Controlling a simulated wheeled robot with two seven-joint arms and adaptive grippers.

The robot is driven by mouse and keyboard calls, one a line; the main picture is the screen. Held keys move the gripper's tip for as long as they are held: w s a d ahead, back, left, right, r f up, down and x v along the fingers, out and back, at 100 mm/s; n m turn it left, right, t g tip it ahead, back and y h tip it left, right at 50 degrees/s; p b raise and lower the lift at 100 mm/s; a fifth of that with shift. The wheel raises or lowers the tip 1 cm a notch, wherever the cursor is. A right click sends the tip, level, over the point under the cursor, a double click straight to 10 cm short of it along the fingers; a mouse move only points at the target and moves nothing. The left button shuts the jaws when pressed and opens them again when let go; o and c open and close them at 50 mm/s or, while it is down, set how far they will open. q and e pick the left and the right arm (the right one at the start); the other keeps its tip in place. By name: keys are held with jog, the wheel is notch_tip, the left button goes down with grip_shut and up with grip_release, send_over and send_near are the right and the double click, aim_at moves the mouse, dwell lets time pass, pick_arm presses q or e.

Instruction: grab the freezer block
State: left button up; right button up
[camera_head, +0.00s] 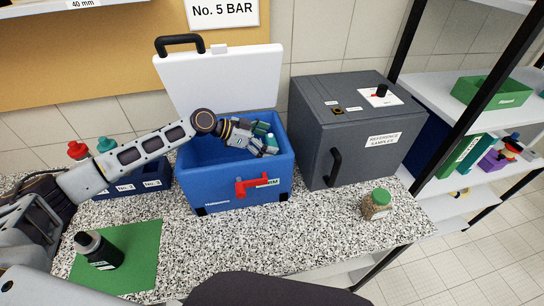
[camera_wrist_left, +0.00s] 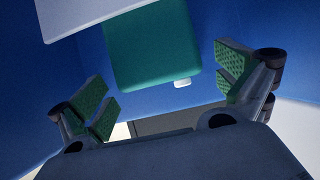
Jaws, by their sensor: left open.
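The freezer block is a teal slab with a small white cap (camera_wrist_left: 152,45), seen in the left wrist view against the blue inner wall of the cool box (camera_head: 235,187). The box stands on the counter with its white lid (camera_head: 222,80) raised. My left gripper (camera_head: 265,146) reaches into the box's open top. Its green-padded fingers (camera_wrist_left: 165,90) are spread wide, and the block shows ahead, between and beyond them, not gripped. In the head view the gripper partly hides the block. My right gripper is not in view.
A dark grey cabinet (camera_head: 335,125) stands close on the box's right. A blue rack (camera_head: 150,180) with bottles is on its left. A green-lidded jar (camera_head: 376,205) and a black bottle on a green mat (camera_head: 140,262) stand on the counter. The front middle is clear.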

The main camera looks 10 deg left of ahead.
pick_arm(q)
jog(key=shift+c, duration=0.4)
jog(key=c, duration=1.7)
jog(key=shift+o, duration=0.2)
